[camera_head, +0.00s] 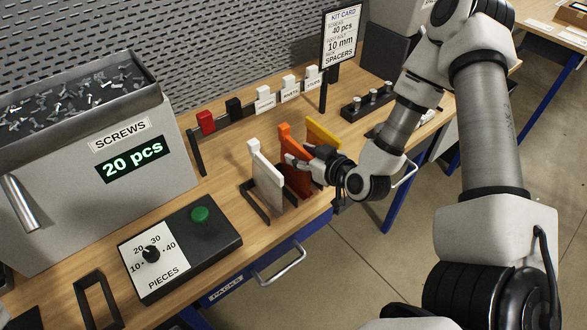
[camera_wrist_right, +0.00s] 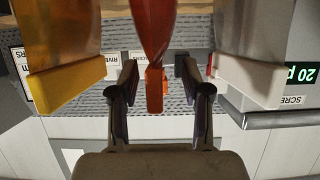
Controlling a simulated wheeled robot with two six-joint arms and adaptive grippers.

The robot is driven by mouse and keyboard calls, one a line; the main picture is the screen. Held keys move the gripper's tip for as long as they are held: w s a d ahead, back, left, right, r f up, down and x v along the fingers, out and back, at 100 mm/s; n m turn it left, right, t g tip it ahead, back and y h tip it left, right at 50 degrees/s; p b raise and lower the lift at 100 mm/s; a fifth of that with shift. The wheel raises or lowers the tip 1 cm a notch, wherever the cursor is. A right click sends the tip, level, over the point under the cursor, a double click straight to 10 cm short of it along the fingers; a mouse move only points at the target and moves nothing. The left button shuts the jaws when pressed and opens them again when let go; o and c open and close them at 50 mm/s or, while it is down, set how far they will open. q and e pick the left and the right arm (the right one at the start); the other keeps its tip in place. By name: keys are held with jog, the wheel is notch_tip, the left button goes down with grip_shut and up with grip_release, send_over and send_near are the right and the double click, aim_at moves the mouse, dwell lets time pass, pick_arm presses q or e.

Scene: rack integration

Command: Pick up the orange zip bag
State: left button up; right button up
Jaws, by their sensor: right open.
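The orange zip bag (camera_head: 285,139) stands upright in a holder near the table's front edge, between a white bag (camera_head: 268,182) and a yellow bag (camera_head: 322,134). My right gripper (camera_head: 297,161) reaches in from the right at the orange bag and partly covers it. In the right wrist view the gripper (camera_wrist_right: 158,82) is open, with one finger on each side of the orange bag's narrow end (camera_wrist_right: 155,88) and visible gaps between. The white bag (camera_wrist_right: 250,75) and yellow bag (camera_wrist_right: 62,75) flank the fingers. My left gripper is out of view.
A screws bin (camera_head: 85,140) showing 20 pcs stands at left, with a dial box (camera_head: 180,248) in front. Labelled clips (camera_head: 265,100), a kit card stand (camera_head: 341,38) and a black block with pegs (camera_head: 367,103) are behind. An empty black frame (camera_head: 97,301) is front left.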

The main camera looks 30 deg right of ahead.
aim_at(296, 151)
jog(key=x, duration=0.2)
jog(key=shift+w, duration=0.35)
jog(key=shift+w+d+f, duration=0.2)
jog(key=shift+d, duration=0.1)
jog(key=shift+a+r, duration=0.1)
jog(key=shift+a, duration=0.05)
grip_shut()
